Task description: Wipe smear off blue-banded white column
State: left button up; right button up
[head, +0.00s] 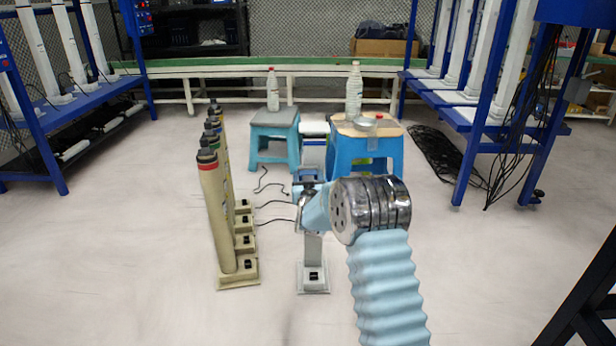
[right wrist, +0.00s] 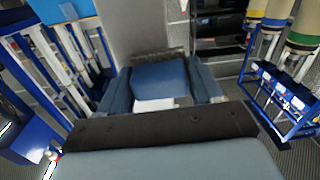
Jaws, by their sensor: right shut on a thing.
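A pale column (head: 313,250) on a square base stands upright in the middle of the floor. My right gripper and wrist hide its upper part, so I see neither a blue band nor a smear on it. My right gripper (head: 306,190) is at the column's upper part in the head view; touching or apart, I cannot tell. In the right wrist view my blue fingers (right wrist: 160,90) are shut on a blue block (right wrist: 160,76) with a dark grey far edge. A pale grey upright surface (right wrist: 145,28), perhaps the column, lies just beyond the block. My left gripper is out of view.
A row of beige columns (head: 216,215) with coloured bands stands close on the left. Behind are a teal stool (head: 272,135) with a bottle and a blue stool (head: 360,150) with a bottle and dish. Cables lie on the floor. Open floor lies farther left.

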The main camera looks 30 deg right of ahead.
jog(key=shift+v, duration=1.15)
jog(key=b+v, duration=0.1)
jog(key=v, duration=0.2)
jog(key=shift+w+d+r, duration=0.2)
jog(key=shift+w+d, duration=0.05)
jog(key=shift+w, duration=0.25)
jog(key=shift+w+d+r, duration=0.2)
jog(key=shift+w+d, duration=0.1)
jog(key=shift+w, duration=0.2)
jog(key=shift+w+d+r, duration=0.25)
jog(key=shift+w, duration=0.25)
jog(key=shift+b+x, duration=0.3)
jog(key=shift+x, duration=1.95)
